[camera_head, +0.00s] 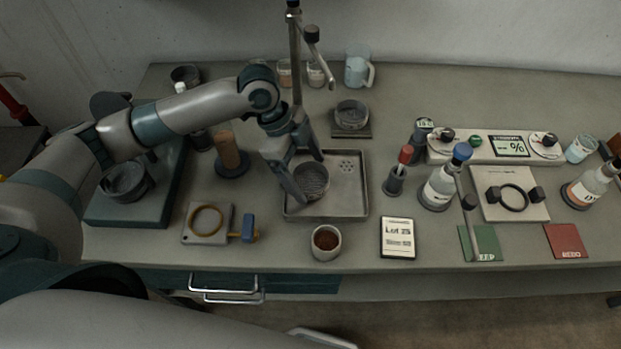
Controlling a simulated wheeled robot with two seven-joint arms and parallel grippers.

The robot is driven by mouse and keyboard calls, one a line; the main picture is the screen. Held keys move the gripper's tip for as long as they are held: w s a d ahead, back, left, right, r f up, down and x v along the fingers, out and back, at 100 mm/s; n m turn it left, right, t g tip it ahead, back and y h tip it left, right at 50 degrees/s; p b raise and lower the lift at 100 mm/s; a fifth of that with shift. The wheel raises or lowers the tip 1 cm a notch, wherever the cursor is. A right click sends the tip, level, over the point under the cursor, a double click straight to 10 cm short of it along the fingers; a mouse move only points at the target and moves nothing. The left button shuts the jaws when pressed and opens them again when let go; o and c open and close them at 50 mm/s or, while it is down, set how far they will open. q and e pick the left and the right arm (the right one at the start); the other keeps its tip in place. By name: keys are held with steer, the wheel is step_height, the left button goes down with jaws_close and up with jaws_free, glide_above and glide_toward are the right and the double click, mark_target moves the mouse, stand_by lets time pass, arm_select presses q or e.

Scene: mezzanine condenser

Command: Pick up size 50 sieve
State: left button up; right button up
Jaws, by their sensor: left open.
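A small round mesh sieve (313,184) sits in the metal tray (350,200) near the middle of the bench. My left gripper (308,178) is open and reaches down over the tray, with its fingers at the sieve's left and far sides. I cannot tell whether they touch it. Another round sieve-like pan (352,115) stands on a small dark base behind the tray. A darker round pan (124,182) sits on a teal device at the left, partly behind my arm. No size marking is readable on any of them. My right gripper is not in view.
A red-topped bottle (397,172) and a blue-capped bottle (442,185) stand to the right.

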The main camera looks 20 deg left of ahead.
mark_target(307, 182)
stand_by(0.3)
arm_select(q)
steer(key=c, duration=1.2)
steer(key=shift+r, duration=0.15)
steer(key=shift+w+r+b, duration=0.1)
steer(key=shift+r+b, duration=0.25)
steer(key=shift+r, duration=0.3)
step_height(307, 182, up, 8)
steer(key=b, duration=0.2)
steer(key=shift+r, duration=0.2)
